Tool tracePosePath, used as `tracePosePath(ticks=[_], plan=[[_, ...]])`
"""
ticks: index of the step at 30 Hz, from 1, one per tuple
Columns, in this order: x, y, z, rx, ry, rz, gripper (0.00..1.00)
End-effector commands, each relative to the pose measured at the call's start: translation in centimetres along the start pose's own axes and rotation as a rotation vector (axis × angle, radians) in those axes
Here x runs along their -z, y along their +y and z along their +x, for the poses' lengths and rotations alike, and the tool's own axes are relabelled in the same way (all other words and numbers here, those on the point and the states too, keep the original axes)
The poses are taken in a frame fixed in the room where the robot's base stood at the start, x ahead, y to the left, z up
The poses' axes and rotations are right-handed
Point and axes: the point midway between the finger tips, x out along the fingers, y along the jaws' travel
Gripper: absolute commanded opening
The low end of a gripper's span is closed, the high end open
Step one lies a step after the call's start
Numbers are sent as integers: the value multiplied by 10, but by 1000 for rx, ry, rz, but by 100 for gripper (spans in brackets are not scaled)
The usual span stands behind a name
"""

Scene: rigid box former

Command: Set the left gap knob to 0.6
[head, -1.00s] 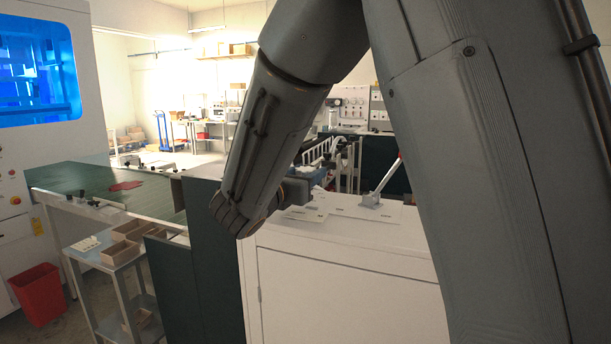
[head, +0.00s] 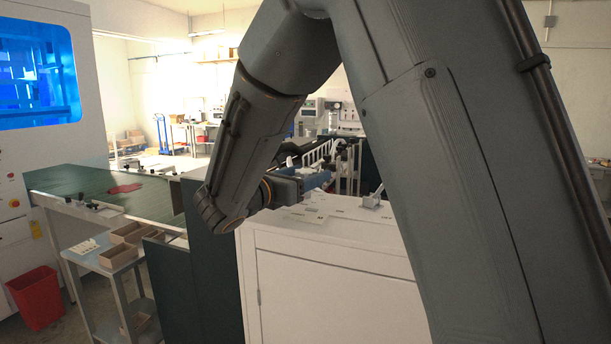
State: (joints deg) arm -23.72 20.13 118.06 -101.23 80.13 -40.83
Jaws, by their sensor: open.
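The white machine cabinet (head: 335,238) stands in the middle, with small fittings and labels on its top. A small flat plate with dark markings (head: 305,215) lies on the top near its left side. I cannot make out which fitting is the left gap knob; it may be hidden or too small. My gripper (head: 322,181) is at the end of my wrist, over the far left part of the cabinet top, pointing right. It is seen from the side and small, and appears empty and open. My arm hides part of the cabinet top.
A grey lever base (head: 371,201) stands on the cabinet top, right of my gripper. A dark green panel (head: 212,265) rises left of the cabinet. A green table (head: 95,192), a trolley with cardboard boxes (head: 120,253) and a red bin (head: 36,297) stand further left.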

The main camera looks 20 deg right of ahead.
Motion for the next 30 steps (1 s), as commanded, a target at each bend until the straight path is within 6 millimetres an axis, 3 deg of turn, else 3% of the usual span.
tracePosePath(ticks=[5, 15, 20, 30], plan=[[1, 2, -16, -3, 0, 2, 61], [1, 2, -67, -3, -1, 1, 61], [0, 1, -77, -2, 0, 1, 61], [0, 1, -78, -1, 0, 0, 61]])
